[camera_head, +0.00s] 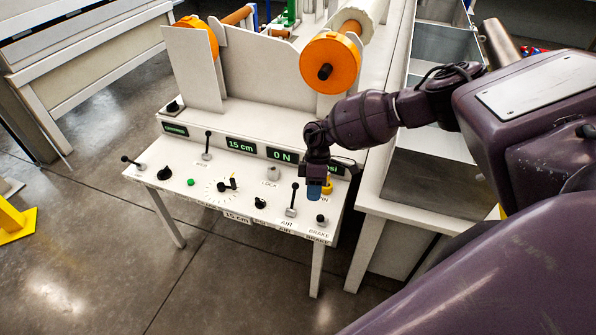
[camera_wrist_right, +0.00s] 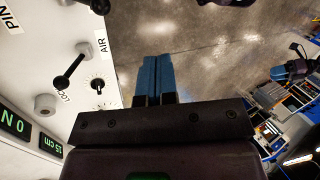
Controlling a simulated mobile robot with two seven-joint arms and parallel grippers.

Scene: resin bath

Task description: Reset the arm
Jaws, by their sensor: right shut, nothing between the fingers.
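My right arm reaches in from the right in the head view. Whether the fingertips touch the panel cannot be told. My left gripper is not in view.
The panel carries several levers, knobs and a dial (camera_head: 222,186), with green displays (camera_head: 240,146) behind. Orange rollers (camera_head: 330,63) stand above it. A metal tank (camera_head: 437,150) is at the right. Open floor (camera_head: 100,250) lies at front left.

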